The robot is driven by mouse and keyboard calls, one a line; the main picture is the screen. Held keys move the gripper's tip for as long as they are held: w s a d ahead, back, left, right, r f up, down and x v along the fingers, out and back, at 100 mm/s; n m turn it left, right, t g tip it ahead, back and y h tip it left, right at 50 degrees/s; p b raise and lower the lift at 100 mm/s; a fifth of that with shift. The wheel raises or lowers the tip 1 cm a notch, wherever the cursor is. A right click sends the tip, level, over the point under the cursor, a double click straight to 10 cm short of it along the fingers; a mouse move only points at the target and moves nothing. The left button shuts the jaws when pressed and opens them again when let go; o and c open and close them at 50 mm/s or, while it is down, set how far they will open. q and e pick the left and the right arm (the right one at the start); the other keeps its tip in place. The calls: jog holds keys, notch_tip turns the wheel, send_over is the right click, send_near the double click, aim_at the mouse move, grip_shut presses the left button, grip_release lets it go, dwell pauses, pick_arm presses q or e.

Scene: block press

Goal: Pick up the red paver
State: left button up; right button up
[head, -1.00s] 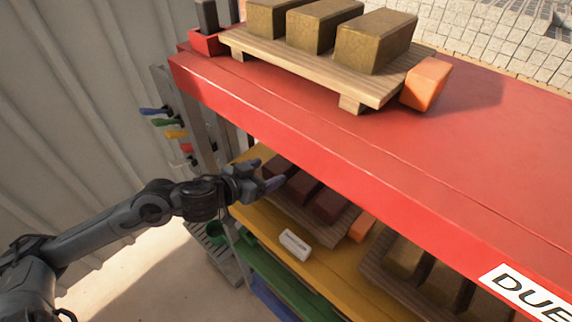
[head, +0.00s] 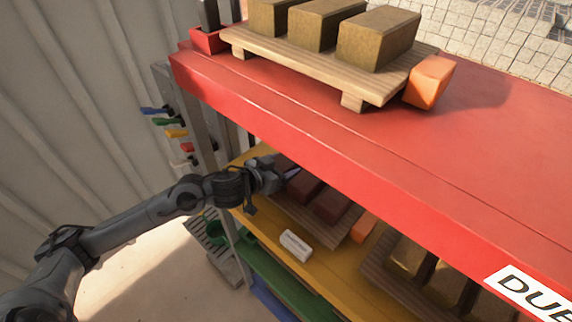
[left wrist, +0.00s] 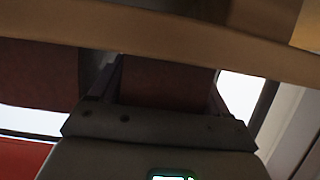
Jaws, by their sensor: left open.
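Several dark red pavers lie in a row on a wooden pallet (head: 285,216) on the yellow shelf, under the red top. The leftmost red paver (head: 282,164) is partly hidden by my left gripper (head: 290,173), which reaches in from the left. The middle paver (head: 306,187) and the right one (head: 332,206) show more clearly. In the left wrist view, a red paver (left wrist: 165,84) sits between the two open fingers, one on each side. Whether the fingers touch it, I cannot tell. My right gripper is not in view.
The red top (head: 300,122) overhangs close above my left gripper. An orange block (head: 363,228) and a white block (head: 295,244) are on the yellow shelf (head: 330,268). Brown blocks (head: 410,256) stand on another pallet to the right. A metal post (head: 196,120) stands left.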

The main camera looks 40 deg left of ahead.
pick_arm(q)
jog(key=c, duration=1.3)
jog(key=shift+r, duration=0.15)
grip_shut()
jog(key=shift+r, duration=0.15)
